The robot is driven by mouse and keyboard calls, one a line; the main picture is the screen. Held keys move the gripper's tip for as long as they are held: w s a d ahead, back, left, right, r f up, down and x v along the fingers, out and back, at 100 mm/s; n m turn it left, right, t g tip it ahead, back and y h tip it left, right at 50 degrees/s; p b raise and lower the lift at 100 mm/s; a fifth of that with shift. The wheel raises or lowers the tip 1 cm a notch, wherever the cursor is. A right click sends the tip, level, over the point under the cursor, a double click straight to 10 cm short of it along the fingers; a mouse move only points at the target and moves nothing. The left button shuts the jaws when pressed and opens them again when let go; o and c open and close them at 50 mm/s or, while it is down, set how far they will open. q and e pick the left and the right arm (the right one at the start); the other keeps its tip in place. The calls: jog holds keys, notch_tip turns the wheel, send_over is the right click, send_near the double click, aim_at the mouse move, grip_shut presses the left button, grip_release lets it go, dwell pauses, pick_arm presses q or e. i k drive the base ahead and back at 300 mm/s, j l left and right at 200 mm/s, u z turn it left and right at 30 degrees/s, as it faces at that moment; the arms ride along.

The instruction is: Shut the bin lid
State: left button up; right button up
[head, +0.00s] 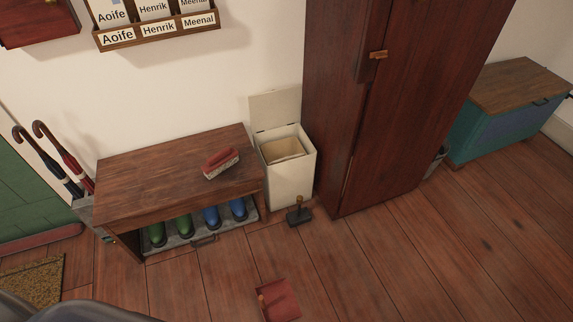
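The cream bin (289,177) stands on the floor between the wooden shoe bench and the tall dark red cabinet. Its lid (274,109) is open, standing upright at the back against the wall. Inside the bin a tan bag or liner (283,149) shows near the top. Neither of my grippers is in the head view.
The shoe bench (165,173) holds boots, with a red brush (221,162) on top. A small dark wooden-handled object (299,212) stands before the bin. A red dustpan (280,299) lies on the floor. The cabinet (395,100) closely flanks the bin; the floor ahead is mostly free.

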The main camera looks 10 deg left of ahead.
aim_at(273, 109)
jog(key=i+l, duration=0.25)
jog(key=l, duration=0.15)
jog(key=i+l, duration=0.3)
jog(key=l, duration=0.15)
jog(key=i+l+u, duration=0.1)
jog(key=i+l, duration=0.15)
jog(key=l, duration=0.15)
jog(key=i+l, duration=0.3)
jog(key=l, duration=0.15)
